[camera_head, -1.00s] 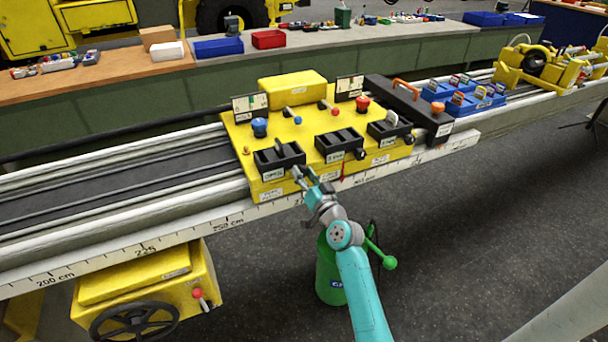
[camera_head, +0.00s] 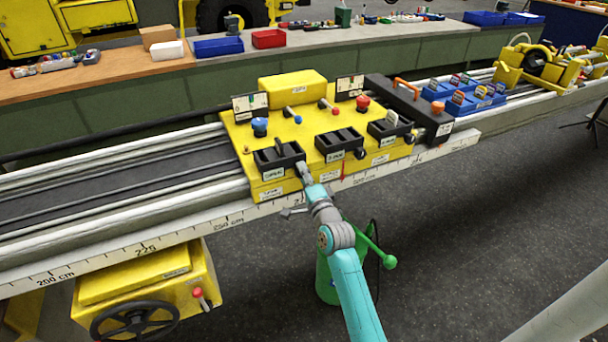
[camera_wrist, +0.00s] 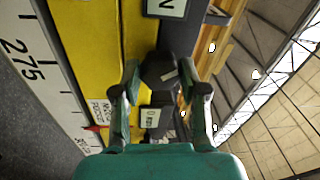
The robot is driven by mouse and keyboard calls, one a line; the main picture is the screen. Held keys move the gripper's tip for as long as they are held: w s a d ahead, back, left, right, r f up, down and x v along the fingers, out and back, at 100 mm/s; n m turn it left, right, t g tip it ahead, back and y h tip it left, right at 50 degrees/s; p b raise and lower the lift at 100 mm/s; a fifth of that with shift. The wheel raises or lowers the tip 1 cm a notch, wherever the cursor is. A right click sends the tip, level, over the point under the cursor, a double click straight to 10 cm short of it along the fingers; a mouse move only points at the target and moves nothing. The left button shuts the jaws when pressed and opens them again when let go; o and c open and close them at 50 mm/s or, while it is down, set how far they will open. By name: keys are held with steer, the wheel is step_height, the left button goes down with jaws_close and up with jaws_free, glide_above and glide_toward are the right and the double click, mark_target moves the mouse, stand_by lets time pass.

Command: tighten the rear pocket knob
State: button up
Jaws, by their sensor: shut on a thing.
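The yellow carriage (camera_head: 330,125) carries three black pockets along its near edge. My gripper (camera_head: 304,172) is at the near right corner of the left pocket (camera_head: 279,156), where that pocket's knob sits; in the head view the knob is hidden behind the fingers. In the wrist view a dark knob (camera_wrist: 158,70) with a pale line on it lies between the two fingertips of my gripper (camera_wrist: 160,88), which close on it from both sides. Similar black knobs stick out at the middle pocket (camera_head: 360,153) and the right pocket (camera_head: 409,138).
The carriage sits on a pale rail with a centimetre scale (camera_head: 150,245). A green cylinder (camera_head: 328,280) stands on the floor beside my arm. A yellow box with a handwheel (camera_head: 135,322) hangs under the rail at left. Open floor lies to the right.

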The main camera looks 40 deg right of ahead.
steer(key=shift+m+g+h, duration=0.3)
steer(key=shift+m+g, duration=0.2)
steer(key=shift+m, duration=3.4)
steer(key=shift+f, duration=0.1)
steer(key=o, duration=1.1)
steer(key=shift+o, duration=0.2)
steer(key=v, duration=1.2)
steer(key=shift+a, duration=0.1)
